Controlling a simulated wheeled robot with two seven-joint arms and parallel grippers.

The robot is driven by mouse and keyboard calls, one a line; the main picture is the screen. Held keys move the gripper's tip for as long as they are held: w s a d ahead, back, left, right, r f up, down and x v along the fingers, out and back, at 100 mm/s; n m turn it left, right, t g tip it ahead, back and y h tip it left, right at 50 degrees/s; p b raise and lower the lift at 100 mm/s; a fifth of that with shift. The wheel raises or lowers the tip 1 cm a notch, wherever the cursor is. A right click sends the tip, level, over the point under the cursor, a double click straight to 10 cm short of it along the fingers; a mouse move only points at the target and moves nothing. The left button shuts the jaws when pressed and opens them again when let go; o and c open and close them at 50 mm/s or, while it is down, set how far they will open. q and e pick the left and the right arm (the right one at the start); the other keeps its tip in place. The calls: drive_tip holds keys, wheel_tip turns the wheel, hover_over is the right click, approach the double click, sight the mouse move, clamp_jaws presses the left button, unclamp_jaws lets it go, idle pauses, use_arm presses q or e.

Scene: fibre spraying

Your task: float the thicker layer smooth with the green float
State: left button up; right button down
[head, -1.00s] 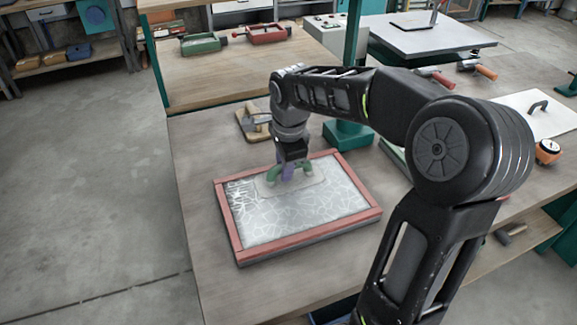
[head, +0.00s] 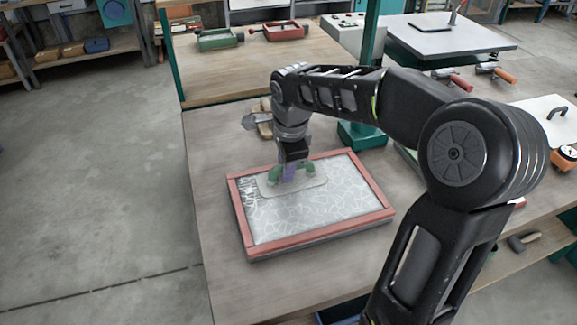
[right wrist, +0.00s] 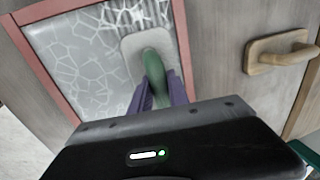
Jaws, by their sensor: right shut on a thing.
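A red-framed panel (head: 320,235) lies flat on the workbench. Inside it is a pale grey layer (head: 310,214) with a white web-like pattern. A darker, streaked patch shows near its far left corner. The float has a grey plate (head: 312,186) and a green handle (head: 275,174). Its plate lies over the far part of the layer, seemingly touching it. My right gripper (head: 291,173) is shut on the green handle from above. In the right wrist view, its purple fingers flank the handle (right wrist: 155,72). My left gripper is not in view.
A wooden-handled tool (right wrist: 280,55) lies on the bench beyond the frame. The bench left of the panel is clear.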

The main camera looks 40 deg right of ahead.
sight(271, 169)
drive_tip(key=shift+w+a, duration=0.3)
drive_tip(key=shift+a, duration=0.55)
drive_tip(key=shift+a, duration=0.1)
drive_tip(key=shift+w+a+f+b, duration=0.15)
drive_tip(key=shift+a+b, duration=0.1)
drive_tip(key=shift+a, duration=0.2)
drive_tip(key=shift+w+a+r+b, duration=0.1)
drive_tip(key=shift+a+b, duration=0.1)
drive_tip(key=shift+a, duration=0.2)
drive_tip(key=shift+d, duration=0.1)
drive_tip(key=shift+s+d, duration=0.3)
drive_tip(key=shift+d, duration=0.55)
drive_tip(key=shift+s+d, duration=0.25)
drive_tip(key=shift+d, duration=0.65)
